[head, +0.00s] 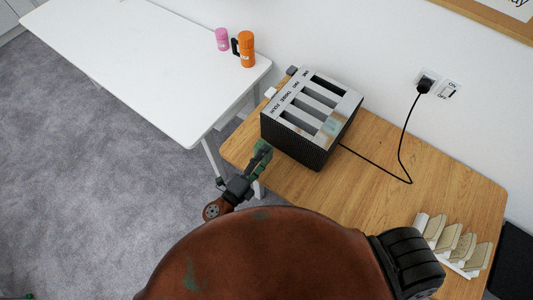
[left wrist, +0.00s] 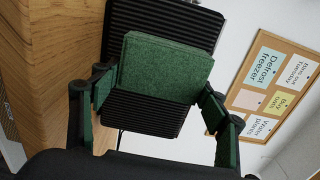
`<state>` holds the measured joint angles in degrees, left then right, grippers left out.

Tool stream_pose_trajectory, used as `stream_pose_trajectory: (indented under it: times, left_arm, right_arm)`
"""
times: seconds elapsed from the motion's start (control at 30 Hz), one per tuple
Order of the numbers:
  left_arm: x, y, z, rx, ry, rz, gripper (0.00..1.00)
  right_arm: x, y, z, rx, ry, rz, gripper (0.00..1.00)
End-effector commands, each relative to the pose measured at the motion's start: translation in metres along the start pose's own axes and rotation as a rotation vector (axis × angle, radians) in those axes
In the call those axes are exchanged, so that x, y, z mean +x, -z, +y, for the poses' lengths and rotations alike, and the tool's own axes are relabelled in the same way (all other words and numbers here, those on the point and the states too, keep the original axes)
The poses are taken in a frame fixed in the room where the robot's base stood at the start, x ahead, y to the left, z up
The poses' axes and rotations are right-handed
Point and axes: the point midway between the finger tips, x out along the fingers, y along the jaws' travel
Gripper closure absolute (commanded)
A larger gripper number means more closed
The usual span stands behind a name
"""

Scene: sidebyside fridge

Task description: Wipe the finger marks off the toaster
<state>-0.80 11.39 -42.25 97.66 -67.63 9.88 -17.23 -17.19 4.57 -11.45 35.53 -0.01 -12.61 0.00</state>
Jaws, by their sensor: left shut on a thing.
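The toaster (head: 312,112) stands on the wooden table, with a bright metal top, several dark slots and black ribbed sides. A pale smeared patch shows at the top's right end in the head view; I cannot tell if it is finger marks or reflection. My left gripper (head: 261,156) is at the toaster's near left corner. In the left wrist view it is shut on a green felt-like pad (left wrist: 165,62), its two fingers at the pad's sides. Behind the pad is the black ribbed toaster side (left wrist: 150,112). I cannot tell if they touch. My right gripper is out of view.
A black cord runs from the toaster to a wall socket (head: 427,78). A rack of toast (head: 455,246) stands at the wooden table's (head: 385,160) right end.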

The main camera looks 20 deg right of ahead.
Motion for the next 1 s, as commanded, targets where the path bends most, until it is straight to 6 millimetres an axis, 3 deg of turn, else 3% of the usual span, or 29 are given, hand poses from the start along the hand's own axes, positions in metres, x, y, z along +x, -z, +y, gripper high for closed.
stream_pose_trajectory:
  times: [0.33,0.67,1.0]
  left_arm:
    - [-0.004,0.000,0.000,0.000,0.000,-0.001,0.51]
    - [-0.029,0.000,0.000,0.000,0.000,-0.001,0.51]
    - [-0.030,0.000,0.000,0.001,0.001,0.000,0.51]
  right_arm:
    - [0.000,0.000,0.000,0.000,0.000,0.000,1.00]
    - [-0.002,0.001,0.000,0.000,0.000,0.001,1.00]
    - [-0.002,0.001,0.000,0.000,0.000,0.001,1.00]
